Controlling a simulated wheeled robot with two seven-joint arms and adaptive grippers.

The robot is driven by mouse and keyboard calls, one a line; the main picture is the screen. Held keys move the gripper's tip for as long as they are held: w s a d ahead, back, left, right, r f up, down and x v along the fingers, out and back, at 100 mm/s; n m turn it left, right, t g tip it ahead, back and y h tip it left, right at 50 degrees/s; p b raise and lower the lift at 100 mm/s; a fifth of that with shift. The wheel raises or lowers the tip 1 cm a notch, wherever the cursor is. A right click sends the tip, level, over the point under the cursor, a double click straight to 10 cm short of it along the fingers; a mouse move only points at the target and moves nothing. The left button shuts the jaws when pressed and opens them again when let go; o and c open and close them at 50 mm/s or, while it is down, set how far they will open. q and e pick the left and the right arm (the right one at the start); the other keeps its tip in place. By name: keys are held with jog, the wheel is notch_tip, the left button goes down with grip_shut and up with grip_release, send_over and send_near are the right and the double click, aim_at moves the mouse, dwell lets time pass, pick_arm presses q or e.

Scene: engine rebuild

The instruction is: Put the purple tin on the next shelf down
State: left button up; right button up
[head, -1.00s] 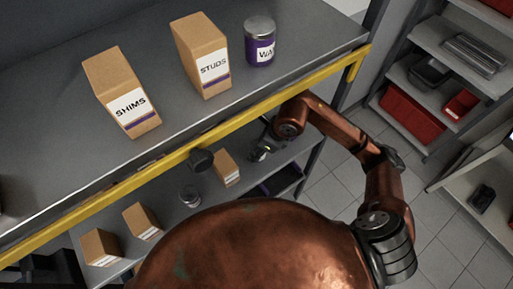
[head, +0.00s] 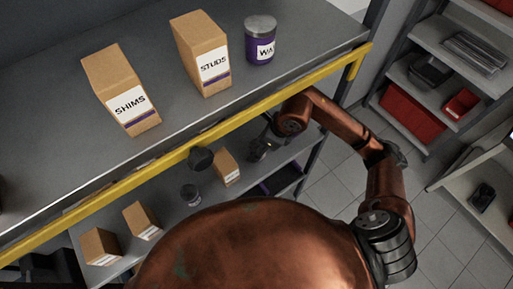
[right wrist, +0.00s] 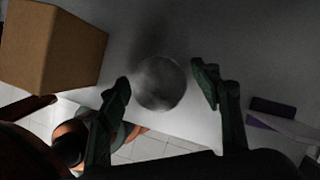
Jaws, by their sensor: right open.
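A purple tin (head: 260,42) with a grey lid and a white label reading "WA" stands upright on the upper shelf (head: 170,128), right of the STUDS box. My right gripper (head: 260,150) is beneath that shelf's yellow front edge, small and dark in the head view, above the lower shelf (head: 290,160). In the right wrist view my right gripper (right wrist: 160,88) has its fingers apart. A round grey top (right wrist: 159,83), like a tin lid, shows between the fingertips. Its side is hidden, so I cannot tell its colour or whether a finger touches it. My left gripper is out of view.
STUDS (head: 203,55) and SHIMS (head: 122,92) boxes stand on the upper shelf. A cardboard box (right wrist: 48,48) is left of my right gripper. A yellow rail (head: 145,178) edges the upper shelf.

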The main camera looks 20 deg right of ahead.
jog(key=shift+b+v, duration=0.5)
jog(key=shift+v, duration=2.5)
